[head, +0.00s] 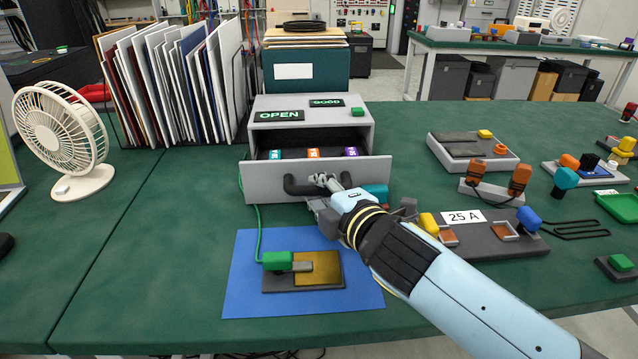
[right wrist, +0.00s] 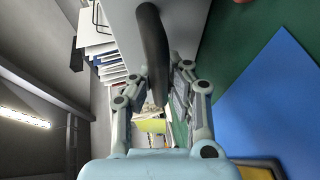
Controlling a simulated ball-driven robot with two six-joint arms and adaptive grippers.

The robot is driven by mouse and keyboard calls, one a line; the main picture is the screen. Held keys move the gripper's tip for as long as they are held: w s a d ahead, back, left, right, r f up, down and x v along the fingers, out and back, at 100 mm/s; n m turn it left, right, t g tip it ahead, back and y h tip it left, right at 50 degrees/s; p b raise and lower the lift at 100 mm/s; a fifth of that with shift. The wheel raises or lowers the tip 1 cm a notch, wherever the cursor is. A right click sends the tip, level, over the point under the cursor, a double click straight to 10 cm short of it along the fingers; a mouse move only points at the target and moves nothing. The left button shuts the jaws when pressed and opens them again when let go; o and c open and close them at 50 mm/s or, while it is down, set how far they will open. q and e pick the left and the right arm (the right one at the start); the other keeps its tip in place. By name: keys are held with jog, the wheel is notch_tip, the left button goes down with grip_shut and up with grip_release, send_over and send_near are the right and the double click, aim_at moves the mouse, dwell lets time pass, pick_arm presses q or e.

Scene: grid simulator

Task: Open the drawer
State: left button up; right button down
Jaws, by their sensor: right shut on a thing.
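A grey drawer unit (head: 369,129) stands on the green table, with labels "OPEN" and "GOOD" on its top. Its drawer (head: 262,181) is pulled out towards me, and several coloured items show inside. A dark curved handle (head: 293,187) is on the drawer front. My right gripper (head: 322,181) is at the handle's right part. In the right wrist view the dark handle (right wrist: 153,50) runs between the fingers of my right gripper (right wrist: 160,82), which is shut on it. My left gripper is not in view.
A blue mat (head: 240,290) with a dark block and green connector lies in front of the drawer. A "25 A" board (head: 490,248) lies to the right under my arm. A white fan (head: 62,140) and a rack of panels (head: 175,85) stand left. Table left of the mat is clear.

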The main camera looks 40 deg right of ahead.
jog(key=c, duration=1.2)
grip_release()
jog(key=shift+c, duration=0.2)
jog(key=shift+s, duration=0.1)
jog(key=v, duration=1.2)
